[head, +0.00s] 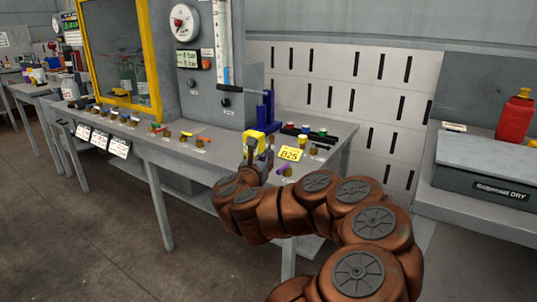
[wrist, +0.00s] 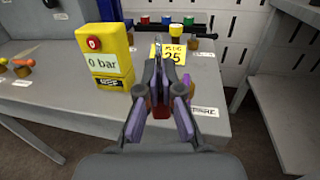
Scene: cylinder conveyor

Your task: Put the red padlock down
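The red padlock (wrist: 161,108) shows only as a small red patch between the purple-padded fingers of my gripper (wrist: 160,88) in the wrist view. The fingers are closed in around it, and they hide most of its shape. My gripper is over the front part of the grey workbench (wrist: 212,125), in front of a yellow tag (wrist: 172,53). In the head view my gripper (head: 254,160) is over the right end of the bench, and the padlock cannot be made out there.
A yellow block marked "0 bar" (wrist: 108,65) with a red knob stands close to my gripper's left. A white label (wrist: 205,111) lies to the right. Several coloured-topped pieces stand behind. A red bottle (head: 515,117) is on the right-hand unit.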

